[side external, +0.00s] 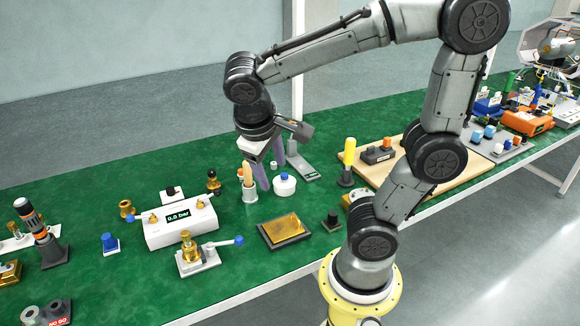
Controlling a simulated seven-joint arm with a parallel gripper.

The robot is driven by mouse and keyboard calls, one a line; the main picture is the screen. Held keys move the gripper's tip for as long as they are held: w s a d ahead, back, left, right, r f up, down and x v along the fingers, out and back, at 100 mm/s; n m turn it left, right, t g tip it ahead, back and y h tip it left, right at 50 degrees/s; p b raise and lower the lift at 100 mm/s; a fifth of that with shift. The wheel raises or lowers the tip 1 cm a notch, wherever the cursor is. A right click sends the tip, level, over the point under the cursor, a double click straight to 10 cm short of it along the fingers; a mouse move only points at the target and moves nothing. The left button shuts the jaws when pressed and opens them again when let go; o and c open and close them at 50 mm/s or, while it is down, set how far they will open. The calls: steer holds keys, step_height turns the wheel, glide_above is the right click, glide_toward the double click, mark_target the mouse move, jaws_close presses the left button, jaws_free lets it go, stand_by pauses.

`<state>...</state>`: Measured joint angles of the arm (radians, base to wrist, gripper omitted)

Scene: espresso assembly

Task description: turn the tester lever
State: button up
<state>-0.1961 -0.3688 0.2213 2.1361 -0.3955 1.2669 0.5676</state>
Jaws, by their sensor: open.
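The white tester box (182,222) stands on the green table, left of centre, with its display reading 0.0 bar. In front of it is a white base with a brass fitting (187,246). A lever with a blue ball end (238,240) sticks out from this base to the right. A smaller blue knob (130,218) shows at the box's left end. My gripper (268,168) is open, pointing down, behind and to the right of the box and lever, apart from both. Its purple fingers are partly hidden by the wrist and look empty.
A metal cup (250,194) with a wooden-handled tool and a white round jar (285,187) stand close to my fingers. A brass-topped dark pad (285,230) lies right of the lever. A yellow-handled tool (348,160) stands further right. Bare green table lies in front of the base.

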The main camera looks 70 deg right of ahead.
steer(key=shift+s+a+r+t+y, duration=0.15)
steer(key=shift+s+r+t+y, duration=0.1)
steer(key=shift+s+t+y, duration=0.25)
steer(key=shift+s+a+r+t+y, duration=0.1)
steer(key=shift+s+r+t+y, duration=0.2)
steer(key=shift+s+t, duration=0.4)
steer(key=shift+s+a+r+t+y, duration=0.2)
steer(key=shift+s+t+y, duration=0.2)
steer(key=shift+s, duration=0.4)
